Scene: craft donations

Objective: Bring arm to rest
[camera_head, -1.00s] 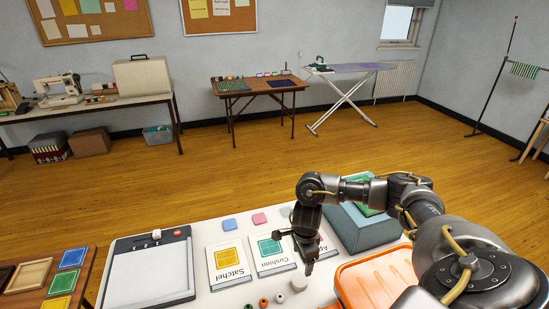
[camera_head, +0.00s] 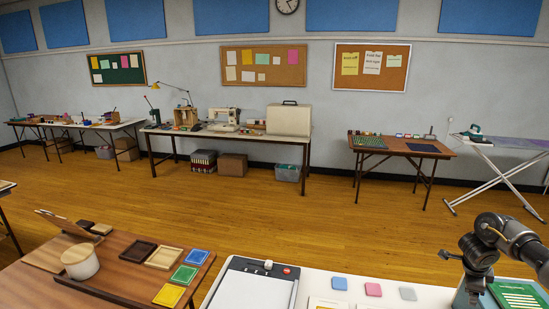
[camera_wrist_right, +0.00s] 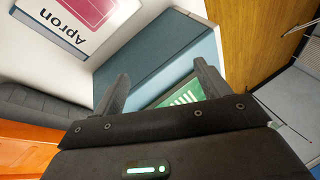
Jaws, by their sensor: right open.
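My right arm (camera_head: 500,235) enters the head view at the lower right edge, bent downward, its lower end partly cut off. In the right wrist view my right gripper (camera_wrist_right: 160,87) is open, with its two dark fingers apart and nothing between them. Beyond the fingers is a blue-grey box (camera_wrist_right: 150,50) with a green, white-striped card (camera_wrist_right: 185,92) by it. Whether the fingers touch the box cannot be told. The green card also shows in the head view (camera_head: 520,296). My left gripper is not in view.
The white table (camera_head: 315,285) holds a paper trimmer (camera_head: 252,290) and blue, pink and grey squares. An Apron card (camera_wrist_right: 70,25) and an orange object (camera_wrist_right: 25,150) lie near the right gripper. A brown table (camera_head: 125,275) is at left.

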